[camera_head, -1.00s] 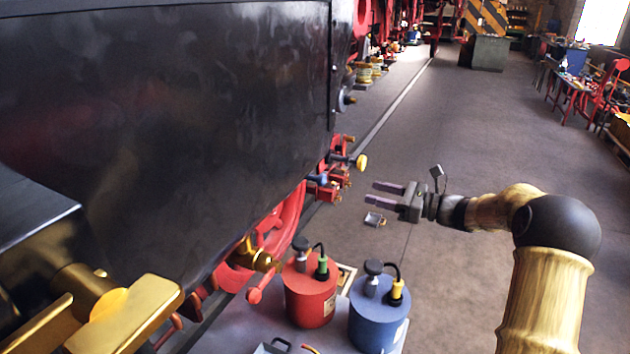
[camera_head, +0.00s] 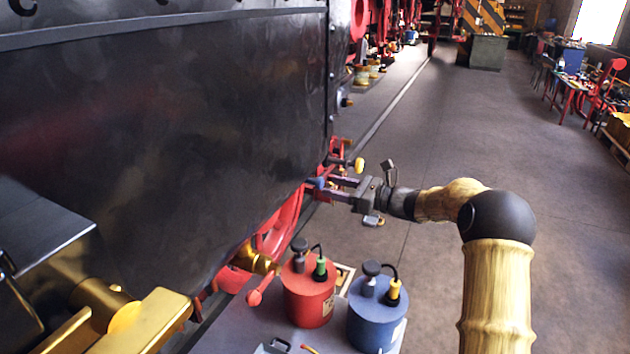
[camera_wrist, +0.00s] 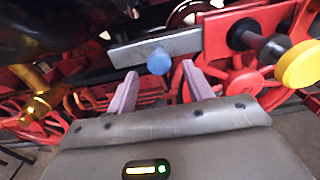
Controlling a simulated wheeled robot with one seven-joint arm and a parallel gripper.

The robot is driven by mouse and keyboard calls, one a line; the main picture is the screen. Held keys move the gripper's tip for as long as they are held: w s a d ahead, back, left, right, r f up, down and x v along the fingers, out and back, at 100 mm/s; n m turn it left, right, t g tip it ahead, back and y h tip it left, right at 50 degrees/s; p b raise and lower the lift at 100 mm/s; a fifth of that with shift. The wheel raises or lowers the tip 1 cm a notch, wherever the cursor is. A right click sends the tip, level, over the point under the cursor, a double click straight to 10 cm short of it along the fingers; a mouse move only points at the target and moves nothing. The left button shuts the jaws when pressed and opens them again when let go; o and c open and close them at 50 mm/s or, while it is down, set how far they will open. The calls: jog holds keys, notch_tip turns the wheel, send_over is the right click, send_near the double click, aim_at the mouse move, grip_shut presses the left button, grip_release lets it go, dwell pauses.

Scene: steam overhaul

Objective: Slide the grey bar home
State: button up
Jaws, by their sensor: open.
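The grey bar (camera_wrist: 175,44) lies across the upper middle of the wrist view, its right end at a red plate (camera_wrist: 228,32). A blue knob (camera_wrist: 159,62) stands out from the bar's face; it also shows in the head view (camera_head: 318,182). My gripper (camera_wrist: 160,72) is open. Its two fingers point at the bar, and the knob appears between the fingertips, with no contact visible. In the head view my gripper (camera_head: 328,188) reaches the locomotive's side, where its fingers hide most of the bar.
A yellow-ended black handle (camera_wrist: 298,65) sticks out right of the bar, close to my gripper. A red can (camera_head: 309,295) and a blue can (camera_head: 377,315) stand on a grey surface below. The floor (camera_head: 450,130) at right is open.

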aim_at(323, 184)
jog(key=p+x, duration=0.1)
jog(key=x, duration=0.5)
jog(key=shift+a, duration=0.5)
jog(key=shift+d, duration=0.1)
jog(key=shift+c, duration=0.4)
grip_shut()
jog(key=shift+w, duration=0.1)
